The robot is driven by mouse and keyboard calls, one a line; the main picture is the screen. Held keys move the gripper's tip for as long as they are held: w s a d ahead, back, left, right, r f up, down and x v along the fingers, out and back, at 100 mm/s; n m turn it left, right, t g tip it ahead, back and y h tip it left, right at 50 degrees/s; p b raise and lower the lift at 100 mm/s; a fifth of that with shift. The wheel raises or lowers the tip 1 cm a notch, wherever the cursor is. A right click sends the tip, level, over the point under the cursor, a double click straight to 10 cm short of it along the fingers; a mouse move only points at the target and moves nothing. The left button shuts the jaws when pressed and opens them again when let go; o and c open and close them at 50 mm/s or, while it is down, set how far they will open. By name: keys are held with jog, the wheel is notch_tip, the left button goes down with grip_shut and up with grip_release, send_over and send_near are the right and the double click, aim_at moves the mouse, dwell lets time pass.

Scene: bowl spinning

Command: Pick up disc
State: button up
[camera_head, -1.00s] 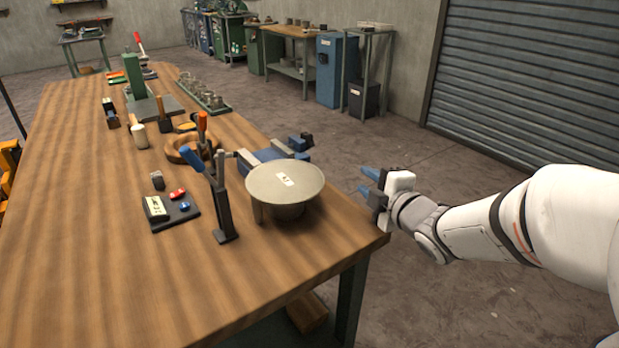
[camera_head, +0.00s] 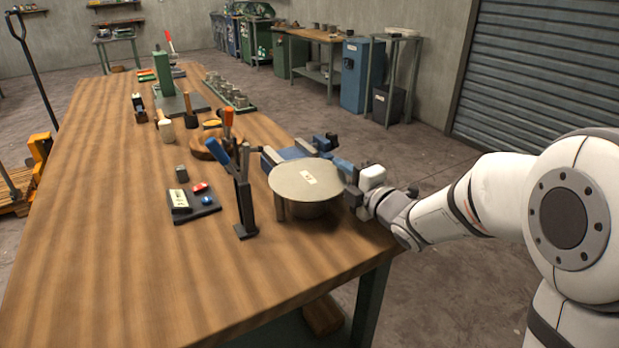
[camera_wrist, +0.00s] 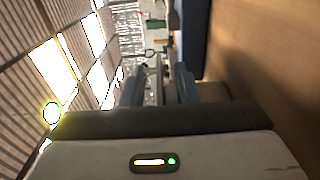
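The grey round disc (camera_head: 300,186) with a small white label lies flat on top of a dark round support near the table's right corner. My gripper (camera_head: 343,165) is beside the disc's right rear rim, with its blue fingers pointing left. In the wrist view my gripper's two fingers (camera_wrist: 158,85) stand apart with a gap between them, so it is open. I cannot tell from these frames whether the fingers touch the disc or whether its rim lies between them. The disc is not clearly identifiable in the wrist view.
A blue vise (camera_head: 290,153) stands just behind the disc. A black tool holder (camera_head: 243,205) with upright handles stands close to its left. A dark tray (camera_head: 205,208) with small items lies farther left. The wooden table's front area (camera_head: 150,285) is clear.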

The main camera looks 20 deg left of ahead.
grip_shut()
dwell(0.3)
jog(key=shift+r, duration=0.15)
